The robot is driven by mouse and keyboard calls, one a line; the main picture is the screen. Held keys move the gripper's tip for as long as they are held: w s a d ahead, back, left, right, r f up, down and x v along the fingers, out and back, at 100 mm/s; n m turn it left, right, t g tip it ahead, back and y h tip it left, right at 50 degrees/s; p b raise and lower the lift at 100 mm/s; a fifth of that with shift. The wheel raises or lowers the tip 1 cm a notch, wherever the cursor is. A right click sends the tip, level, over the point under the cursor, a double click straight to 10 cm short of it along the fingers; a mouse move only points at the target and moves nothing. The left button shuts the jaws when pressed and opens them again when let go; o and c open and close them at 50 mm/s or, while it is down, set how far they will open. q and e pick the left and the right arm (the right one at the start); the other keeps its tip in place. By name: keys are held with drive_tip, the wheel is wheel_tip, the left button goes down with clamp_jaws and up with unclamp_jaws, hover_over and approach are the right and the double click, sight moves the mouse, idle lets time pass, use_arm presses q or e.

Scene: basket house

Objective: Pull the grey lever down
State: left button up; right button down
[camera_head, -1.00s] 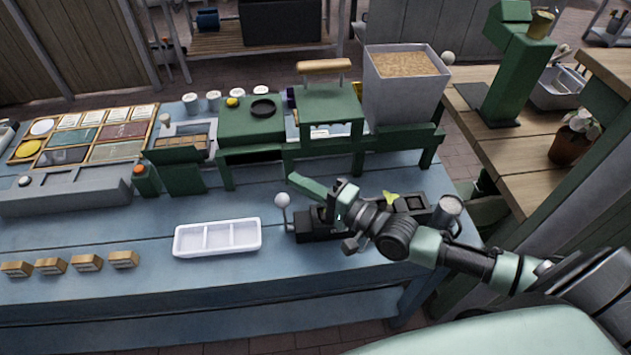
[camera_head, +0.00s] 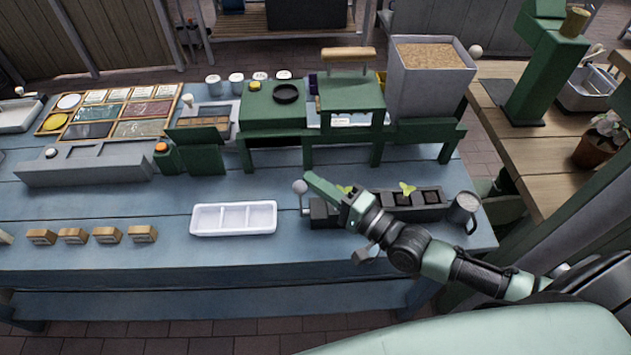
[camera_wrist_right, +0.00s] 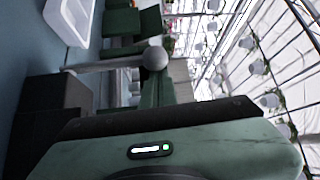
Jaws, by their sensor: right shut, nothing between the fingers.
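A lever with a pale grey ball knob (camera_head: 300,187) on a thin upright stem stands at the left end of a dark block on the blue table. It also shows in the wrist view, where the knob (camera_wrist_right: 155,58) and its rod lie sideways in the picture. My right gripper (camera_head: 309,180) is shut and empty, its green fingertips just right of the knob and slightly above it. In the wrist view my fingers (camera_wrist_right: 158,88) point toward the knob. I cannot tell whether they touch it. My left gripper is not in view.
A dark planter (camera_head: 432,206) with seedlings and a grey mug (camera_head: 463,210) stand to the right, near my forearm. A green press-like stand (camera_head: 350,95) and grey hopper (camera_head: 430,85) are behind.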

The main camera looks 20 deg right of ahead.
drive_tip(key=shift+s+a+f+n+t+y+b, duration=0.35)
drive_tip(key=shift+s+f+n+y+b, duration=0.4)
drive_tip(key=shift+s+n+b, duration=0.55)
drive_tip(key=shift+s+a+f+n+t+y+b, duration=0.25)
drive_tip(key=shift+s+a+f+n+y+b, duration=0.4)
drive_tip(key=shift+s+b, duration=1.05)
drive_tip(key=shift+s+a+f+n+t+y+b, duration=0.3)
drive_tip(key=shift+s+f+n+y+b, duration=0.5)
drive_tip(key=shift+s+n+b, duration=0.7)
drive_tip(key=b+v, duration=0.1)
drive_tip(key=v, duration=0.6)
drive_tip(key=shift+s+d+f+b, duration=0.2)
drive_tip(key=shift+d+b, duration=0.05)
drive_tip(key=shift+b, duration=0.15)
